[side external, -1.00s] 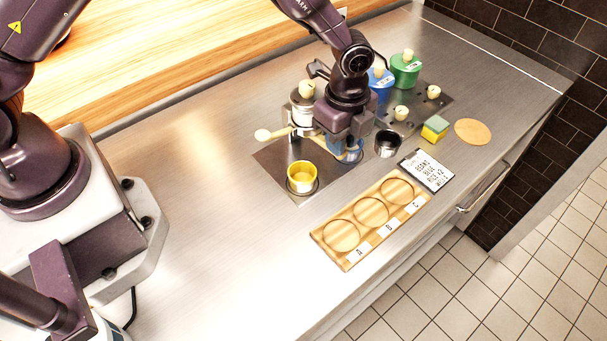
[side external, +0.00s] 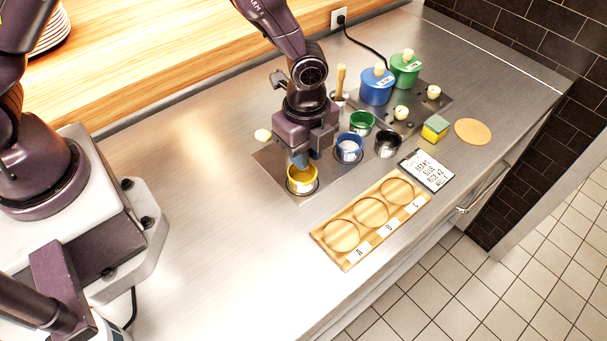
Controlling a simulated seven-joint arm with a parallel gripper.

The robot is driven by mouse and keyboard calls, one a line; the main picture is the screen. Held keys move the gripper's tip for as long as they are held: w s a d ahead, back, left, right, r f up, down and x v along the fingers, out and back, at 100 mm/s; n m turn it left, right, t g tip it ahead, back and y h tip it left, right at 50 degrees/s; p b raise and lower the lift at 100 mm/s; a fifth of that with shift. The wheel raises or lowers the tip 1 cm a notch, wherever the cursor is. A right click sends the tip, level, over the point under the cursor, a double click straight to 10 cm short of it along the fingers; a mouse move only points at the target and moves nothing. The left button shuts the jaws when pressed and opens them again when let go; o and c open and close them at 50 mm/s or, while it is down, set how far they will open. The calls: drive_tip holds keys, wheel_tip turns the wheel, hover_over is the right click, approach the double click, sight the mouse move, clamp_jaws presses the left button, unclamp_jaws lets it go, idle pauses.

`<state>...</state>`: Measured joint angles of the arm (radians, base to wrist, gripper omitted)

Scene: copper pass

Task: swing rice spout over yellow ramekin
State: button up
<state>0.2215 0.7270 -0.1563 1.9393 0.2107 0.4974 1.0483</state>
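The yellow ramekin (side external: 302,188) stands in a ring at the front of the dark metal plate (side external: 270,160). My gripper (side external: 304,164) is directly over it, fingers pointing down at or just above its back rim. I cannot tell whether the fingers touch it or how far apart they are. The rice dispenser and its spout are mostly hidden behind my gripper and wrist. A blue ramekin (side external: 349,153) with white contents stands right of the gripper.
A green ramekin (side external: 362,123) and a dark metal cup (side external: 387,144) stand to the right. Behind them are blue (side external: 376,89) and green (side external: 405,72) lidded pots. An upright wooden handle (side external: 341,80) stands behind my wrist. A wooden board (side external: 345,257) lies in front.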

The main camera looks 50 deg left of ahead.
drive_tip(key=shift+o, duration=1.4)
drive_tip(key=shift+w, duration=0.15)
drive_tip(key=shift+a+r, duration=0.1)
drive_tip(key=shift+r, duration=3)
